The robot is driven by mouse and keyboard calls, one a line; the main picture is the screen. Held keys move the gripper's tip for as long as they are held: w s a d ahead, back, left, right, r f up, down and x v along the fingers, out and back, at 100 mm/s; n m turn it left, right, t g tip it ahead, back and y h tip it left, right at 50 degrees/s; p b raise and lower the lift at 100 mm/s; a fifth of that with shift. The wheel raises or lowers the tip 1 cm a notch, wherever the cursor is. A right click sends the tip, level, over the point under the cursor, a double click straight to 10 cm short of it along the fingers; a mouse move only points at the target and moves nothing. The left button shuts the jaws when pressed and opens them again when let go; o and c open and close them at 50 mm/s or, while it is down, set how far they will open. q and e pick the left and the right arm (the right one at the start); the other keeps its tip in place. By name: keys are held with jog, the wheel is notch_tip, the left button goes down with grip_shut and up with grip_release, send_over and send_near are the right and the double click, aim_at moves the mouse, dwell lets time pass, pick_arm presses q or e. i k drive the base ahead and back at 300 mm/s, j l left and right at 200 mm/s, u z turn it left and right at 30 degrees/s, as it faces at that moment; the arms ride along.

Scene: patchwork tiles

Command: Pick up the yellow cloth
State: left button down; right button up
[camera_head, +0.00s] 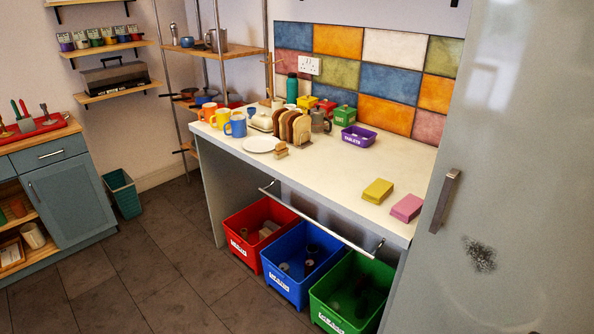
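The yellow cloth (377,191) looks like a small, thick, folded rectangular block. It lies flat on the white counter (330,182), towards its right end and near the front edge. A pink block of similar shape (407,208) lies just to its right, with a small gap between them. Neither of my grippers shows in the head view, and nothing touches the yellow cloth.
A towel rail (318,221) runs along the counter front. Red (247,252), blue (283,283) and green bins (335,318) stand below. A grey fridge door (520,150) rises at the right. A purple tub (358,137), toast rack and mugs stand farther back.

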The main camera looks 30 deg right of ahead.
aim_at(377, 191)
jog(key=i+z, duration=0.15)
jog(key=i, duration=0.3)
jog(key=i+j+z, duration=0.2)
jog(key=i, duration=0.25)
jog(key=i+j+z, duration=0.15)
jog(key=i, duration=0.25)
